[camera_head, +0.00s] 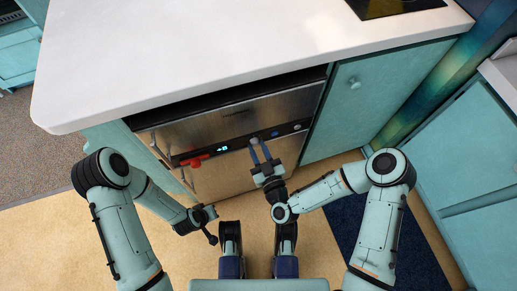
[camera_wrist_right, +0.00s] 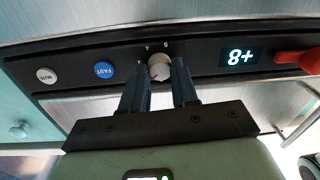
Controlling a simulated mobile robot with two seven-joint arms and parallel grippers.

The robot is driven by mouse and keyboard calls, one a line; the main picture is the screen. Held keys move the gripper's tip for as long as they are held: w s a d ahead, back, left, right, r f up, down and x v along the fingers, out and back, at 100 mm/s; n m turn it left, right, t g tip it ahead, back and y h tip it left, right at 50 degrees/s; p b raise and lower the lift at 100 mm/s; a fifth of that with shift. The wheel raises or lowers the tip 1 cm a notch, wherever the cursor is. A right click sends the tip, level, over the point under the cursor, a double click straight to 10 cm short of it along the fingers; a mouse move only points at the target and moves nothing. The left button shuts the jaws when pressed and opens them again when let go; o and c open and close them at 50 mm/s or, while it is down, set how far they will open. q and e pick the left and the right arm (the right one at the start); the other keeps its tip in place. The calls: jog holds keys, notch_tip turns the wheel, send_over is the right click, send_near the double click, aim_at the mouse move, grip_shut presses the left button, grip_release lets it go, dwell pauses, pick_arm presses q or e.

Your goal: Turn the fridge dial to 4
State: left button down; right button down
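The fridge dial (camera_wrist_right: 159,66) is a small pale round knob on the black control strip (camera_wrist_right: 210,60), with small marks around it too blurred to read. My right gripper (camera_wrist_right: 160,72) has its two fingers apart, one on each side of the dial; whether they touch it I cannot tell. In the head view my right gripper (camera_head: 259,150) reaches the strip and mostly covers the dial.
A blue FAST button (camera_wrist_right: 105,71) and a grey button (camera_wrist_right: 46,75) sit beside the dial. A red handle (camera_head: 194,162) is at the strip's other end. The white counter (camera_head: 200,60) overhangs the steel front. A teal cupboard door (camera_head: 350,100) is at the right.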

pick_arm(q)
jog(key=shift+s, duration=0.1)
pick_arm(e)
jog(key=shift+m, duration=0.3)
jog(key=m, duration=0.3)
jog(key=shift+f+m, duration=0.1)
jog(key=shift+m, duration=0.3)
jog(key=m+p, duration=0.1)
jog(key=m, duration=0.4)
jog(key=shift+m, duration=0.4)
jog(key=m, duration=0.5)
jog(key=shift+a+m+t, duration=0.1)
jog(key=shift+m+t, duration=0.2)
jog(key=shift+t, duration=0.1)
pick_arm(q)
jog(key=shift+s+d+r+g+h, duration=0.15)
jog(key=shift+s+d+r, duration=0.2)
jog(key=shift+s, duration=0.2)
jog(key=shift+s+d+r+g+h, duration=0.15)
jog(key=shift+s+d+r, duration=0.2)
jog(key=shift+s, duration=0.2)
pick_arm(e)
jog(key=shift+s+m+h, duration=0.1)
jog(key=shift+m+h, duration=0.2)
jog(key=shift+m, duration=2)
jog(key=shift+a, duration=0.1)
jog(key=c, duration=0.8)
grip_release()
jog(key=shift+c, duration=0.2)
